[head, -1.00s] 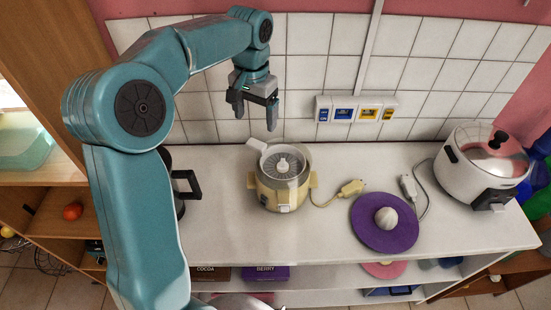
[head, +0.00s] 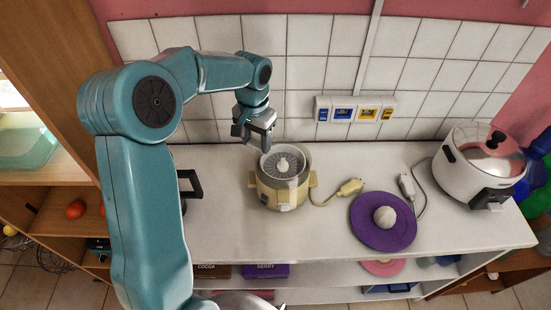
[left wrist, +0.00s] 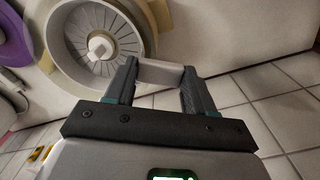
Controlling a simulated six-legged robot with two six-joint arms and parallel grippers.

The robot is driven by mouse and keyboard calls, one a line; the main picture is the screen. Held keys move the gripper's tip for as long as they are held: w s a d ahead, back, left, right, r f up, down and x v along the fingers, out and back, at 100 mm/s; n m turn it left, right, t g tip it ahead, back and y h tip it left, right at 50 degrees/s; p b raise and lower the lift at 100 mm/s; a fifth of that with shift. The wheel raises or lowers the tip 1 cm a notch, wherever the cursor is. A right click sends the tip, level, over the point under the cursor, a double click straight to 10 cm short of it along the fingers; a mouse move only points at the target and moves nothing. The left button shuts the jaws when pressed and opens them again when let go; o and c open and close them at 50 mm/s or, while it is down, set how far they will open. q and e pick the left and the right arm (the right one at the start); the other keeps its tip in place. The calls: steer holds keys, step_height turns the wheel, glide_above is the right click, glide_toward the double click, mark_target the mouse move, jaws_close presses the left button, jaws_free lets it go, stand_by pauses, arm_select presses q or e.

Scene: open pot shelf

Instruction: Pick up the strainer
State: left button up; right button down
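The strainer (head: 284,164) is a light grey ribbed bowl with a pale centre knob. It sits in the cream pot (head: 281,194) on the white counter. In the left wrist view the strainer (left wrist: 97,68) fills the upper left, and its flat grey handle (left wrist: 160,73) reaches between my fingertips. My left gripper (head: 251,138) is at the back left of the pot rim and hides the handle in the head view. Its fingers (left wrist: 159,84) stand wide apart on either side of the handle; firm contact cannot be made out. My right gripper is not in view.
A purple disc lid (head: 383,235) with a pale knob and two plugs (head: 350,187) lie to the right. A white cooker (head: 470,170) stands at the far right. A dark-handled pot (head: 190,188) is partly behind my arm. The tiled wall (head: 305,70) is close behind.

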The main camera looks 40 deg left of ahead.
arm_select(q)
steer(key=c, duration=0.4)
